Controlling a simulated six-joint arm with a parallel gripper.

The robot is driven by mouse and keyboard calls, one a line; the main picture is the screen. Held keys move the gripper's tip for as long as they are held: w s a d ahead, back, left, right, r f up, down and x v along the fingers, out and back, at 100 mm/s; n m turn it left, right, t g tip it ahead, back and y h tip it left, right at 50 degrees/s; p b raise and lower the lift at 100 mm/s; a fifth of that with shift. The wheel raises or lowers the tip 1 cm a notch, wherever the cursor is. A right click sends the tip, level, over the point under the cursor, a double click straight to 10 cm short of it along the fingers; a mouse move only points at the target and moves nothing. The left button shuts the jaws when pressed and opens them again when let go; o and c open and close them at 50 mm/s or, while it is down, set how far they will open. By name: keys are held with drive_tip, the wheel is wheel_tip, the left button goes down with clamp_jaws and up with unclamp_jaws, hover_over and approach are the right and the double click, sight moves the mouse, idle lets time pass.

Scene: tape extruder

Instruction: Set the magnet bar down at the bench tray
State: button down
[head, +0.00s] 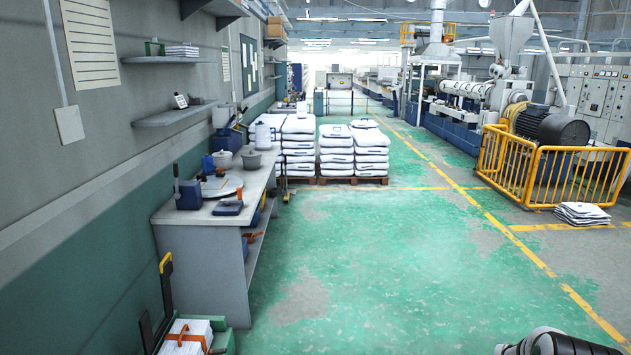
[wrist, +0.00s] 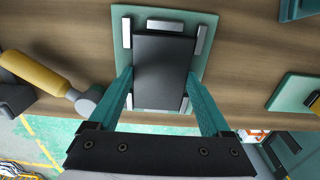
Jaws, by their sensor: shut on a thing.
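The magnet bar, a dark flat-topped block (wrist: 164,68), is between the two teal fingers of my gripper (wrist: 160,82) in the wrist view. My gripper is shut on it. Under and around the bar shows the bench tray, a pale green plate (wrist: 200,22) with silver metal pieces near its edges. The bar lines up with the middle of the plate, inside the silver pieces. I cannot tell whether the bar touches the plate. The head view does not show my gripper, the bar or this tray clearly.
A yellow-handled hammer-like tool (wrist: 40,75) lies left of the tray on the brown surface (wrist: 250,60). Another green plate (wrist: 298,92) is at the right. In the head view, a grey workbench (head: 190,215) stands along the left wall, with open green floor (head: 380,270) beside it.

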drive_tip(key=shift+r, duration=0.1)
drive_tip(key=shift+r, duration=3.95)
drive_tip(key=s+a+r+n, duration=0.15)
drive_tip(key=a+n, duration=0.35)
drive_tip(key=a, duration=0.7)
drive_tip(key=s+a+n, duration=0.2)
drive_tip(key=a+n, duration=0.2)
drive_tip(key=a, duration=0.8)
drive_tip(key=s+a+n, duration=0.9)
drive_tip(key=s+a, duration=0.2)
drive_tip(key=s, duration=0.3)
drive_tip(key=shift+s+f, duration=0.2)
drive_tip(key=shift+s, duration=0.05)
